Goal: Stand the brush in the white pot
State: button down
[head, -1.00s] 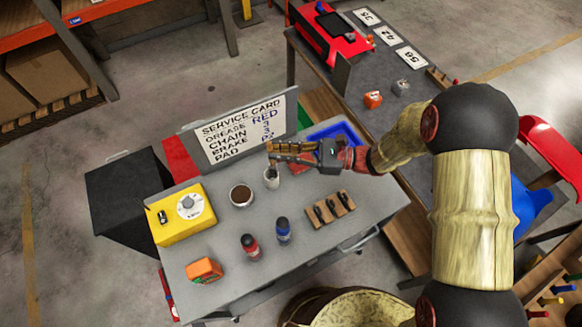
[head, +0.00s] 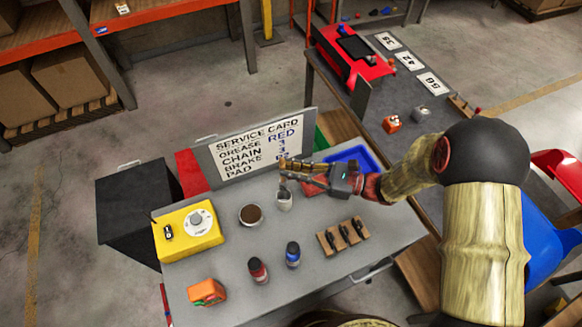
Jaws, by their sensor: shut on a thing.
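The white pot (head: 285,204) is a small pale cup standing on the grey bench top, below the sign and right of a round tin of brown stuff. My gripper (head: 284,171) reaches in from the right with its fingertips just over the pot. It is shut on a thin thing, taken to be the brush (head: 283,186), which shows only as a small dark piece between the fingers and the pot's mouth. The fingers hide most of the brush. I cannot tell whether its lower end is inside the pot or touches it.
The brown-filled tin (head: 250,214) is close left of the pot. A red bottle (head: 258,270) and blue bottle (head: 293,254) stand in front, with a wooden block (head: 342,235) to the right.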

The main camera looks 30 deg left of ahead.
jog(key=shift+f+b, duration=2.4)
jog(key=shift+f, duration=1.7)
jog(key=c, duration=1.7)
grip_release()
jog(key=shift+c, duration=0.2)
jog(key=v, duration=1.2)
